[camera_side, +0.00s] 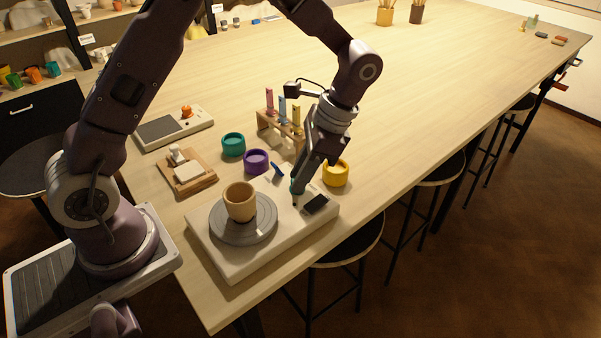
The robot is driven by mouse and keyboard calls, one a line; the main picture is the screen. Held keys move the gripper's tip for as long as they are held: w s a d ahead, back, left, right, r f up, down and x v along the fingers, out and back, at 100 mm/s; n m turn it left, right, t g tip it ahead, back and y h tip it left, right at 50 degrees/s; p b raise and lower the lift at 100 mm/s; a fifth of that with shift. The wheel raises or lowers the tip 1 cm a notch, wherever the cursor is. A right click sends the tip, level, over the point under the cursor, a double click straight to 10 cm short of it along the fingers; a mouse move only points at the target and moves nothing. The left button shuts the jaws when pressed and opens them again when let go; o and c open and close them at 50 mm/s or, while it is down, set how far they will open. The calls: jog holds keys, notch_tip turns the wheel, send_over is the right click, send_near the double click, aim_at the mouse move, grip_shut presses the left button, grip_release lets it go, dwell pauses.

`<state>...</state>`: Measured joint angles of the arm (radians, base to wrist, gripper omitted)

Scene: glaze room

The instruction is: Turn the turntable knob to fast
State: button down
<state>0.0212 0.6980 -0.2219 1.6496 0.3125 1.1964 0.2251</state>
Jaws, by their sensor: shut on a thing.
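The turntable is a cream box (221,266) with a round grey wheel (236,236) at its left end. A tan clay pot (240,204) stands upright on the wheel. A small dark panel (316,203) sits at the right end of the box. My gripper (296,193) points down onto the box between the wheel and the dark panel. It is shut on the knob there, which shows only as a bit of teal between the fingers. The knob's pointer and any speed marks are hidden or too small to read.
Teal (233,145), purple (256,162) and yellow (336,173) glaze jars stand close around the turntable. A wooden rack (276,128) with colored test pieces is behind my gripper. A small blue tool (278,170) is beside it.

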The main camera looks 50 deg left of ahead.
aim_at(314, 189)
dwell(0.4)
jog(key=c, duration=1.2)
grip_release()
jog(key=v, duration=0.7)
jog(key=shift+s+r, duration=0.1)
jog(key=shift+r, duration=0.05)
